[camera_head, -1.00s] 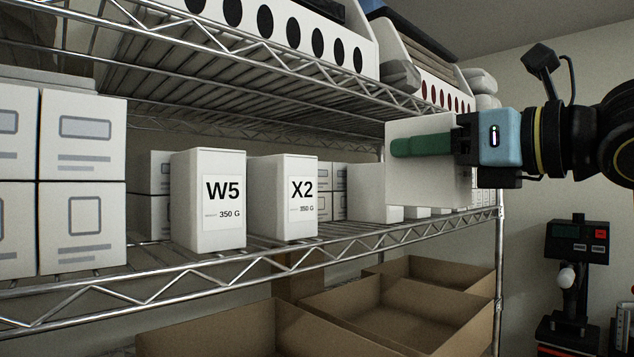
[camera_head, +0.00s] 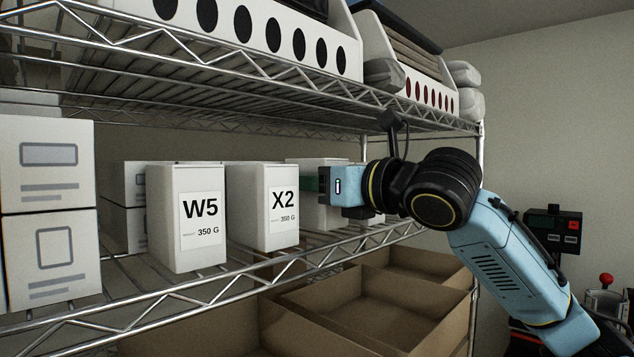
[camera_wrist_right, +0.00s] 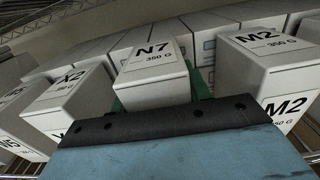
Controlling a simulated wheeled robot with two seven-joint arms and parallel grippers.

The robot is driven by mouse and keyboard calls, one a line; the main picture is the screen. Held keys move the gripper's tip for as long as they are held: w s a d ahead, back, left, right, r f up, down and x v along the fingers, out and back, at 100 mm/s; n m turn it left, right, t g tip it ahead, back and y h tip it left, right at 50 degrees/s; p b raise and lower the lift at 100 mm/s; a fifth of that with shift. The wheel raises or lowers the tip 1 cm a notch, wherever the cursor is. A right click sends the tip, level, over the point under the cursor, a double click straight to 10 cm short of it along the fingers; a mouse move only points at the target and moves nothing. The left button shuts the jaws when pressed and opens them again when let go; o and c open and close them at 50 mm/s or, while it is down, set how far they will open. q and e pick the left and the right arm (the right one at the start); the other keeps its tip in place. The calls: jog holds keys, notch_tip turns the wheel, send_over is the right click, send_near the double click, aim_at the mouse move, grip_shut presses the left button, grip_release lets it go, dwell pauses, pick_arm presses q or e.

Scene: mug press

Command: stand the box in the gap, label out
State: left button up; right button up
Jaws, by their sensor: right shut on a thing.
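My right gripper (camera_head: 316,184) with green fingers is shut on the white N7 box (camera_head: 318,214), on the shelf level right of the X2 box (camera_head: 262,206). In the right wrist view, the N7 box (camera_wrist_right: 152,66) stands about upright between the fingers (camera_wrist_right: 155,88), with X2 (camera_wrist_right: 68,92) left and M2 (camera_wrist_right: 272,72) right. Its top reads N7, 350 G. The visible strip of its gripper-side face is blank; the gripper hides the lower part. I cannot tell whether its base touches the shelf. My left gripper is not in view.
The W5 box (camera_head: 187,218) stands left of X2, both labels facing out. The wire shelf (camera_head: 110,312) has a raised front rail; another shelf (camera_head: 215,97) is above. Brown trays (camera_head: 390,300) are below.

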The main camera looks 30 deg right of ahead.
jog(key=shift+f, duration=0.2)
jog(key=o, duration=0.8)
jog(key=shift+f, duration=0.25)
jog(key=shift+c, duration=0.2)
jog(key=o, duration=0.5)
jog(key=shift+c, duration=0.2)
jog(key=shift+r, duration=0.25)
jog(key=b+v, duration=0.3)
jog(key=v, duration=0.9)
